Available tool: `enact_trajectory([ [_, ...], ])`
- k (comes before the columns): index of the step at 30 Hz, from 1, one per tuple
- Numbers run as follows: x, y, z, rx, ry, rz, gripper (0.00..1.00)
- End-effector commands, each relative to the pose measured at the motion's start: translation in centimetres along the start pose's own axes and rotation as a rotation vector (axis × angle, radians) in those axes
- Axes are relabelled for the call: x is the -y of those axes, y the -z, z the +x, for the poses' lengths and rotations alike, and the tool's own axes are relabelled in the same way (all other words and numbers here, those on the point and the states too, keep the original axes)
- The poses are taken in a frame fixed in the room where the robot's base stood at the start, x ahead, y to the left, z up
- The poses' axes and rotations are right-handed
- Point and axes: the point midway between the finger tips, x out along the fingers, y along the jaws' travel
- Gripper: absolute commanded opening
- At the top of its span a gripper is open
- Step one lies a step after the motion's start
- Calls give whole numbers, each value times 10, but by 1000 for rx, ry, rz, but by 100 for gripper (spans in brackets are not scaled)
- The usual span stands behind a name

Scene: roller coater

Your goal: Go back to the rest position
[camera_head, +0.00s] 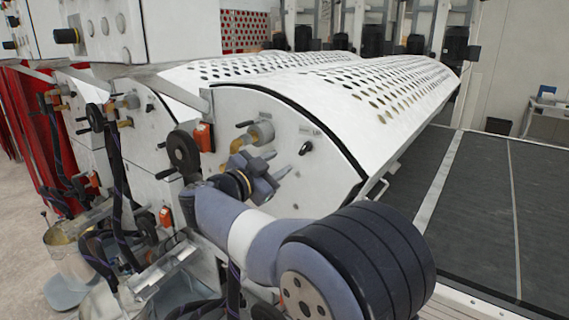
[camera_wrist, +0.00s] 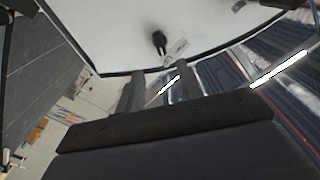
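My arm reaches from the lower right of the head view to the white side panel of the roller coater (camera_head: 285,130). My gripper (camera_head: 270,170) is at the arm's end, in front of this panel, near a yellow pipe fitting and a black knob (camera_head: 305,148). In the wrist view my gripper (camera_wrist: 160,75) shows two grey fingers spread apart, with no object held between them. A white panel with a black edge (camera_wrist: 150,35) and a black knob (camera_wrist: 159,42) lie beyond the fingertips. Whether the fingers touch the panel cannot be told.
A black handwheel (camera_head: 184,152) and a red-orange switch (camera_head: 204,137) sit left of my gripper. Hoses and a metal bucket (camera_head: 62,240) are at the lower left. The perforated white cover (camera_head: 385,90) stretches back. A dark conveyor surface (camera_head: 480,210) lies to the right.

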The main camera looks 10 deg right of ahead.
Motion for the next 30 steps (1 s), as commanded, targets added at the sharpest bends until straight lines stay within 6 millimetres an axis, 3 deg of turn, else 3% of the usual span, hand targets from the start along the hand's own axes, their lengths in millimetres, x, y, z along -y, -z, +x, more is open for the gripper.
enact_trajectory([
  [14, 0, 1, 3, -1, -2, -1, 35],
  [30, 0, 2, 91, -1, -4, -2, 35],
])
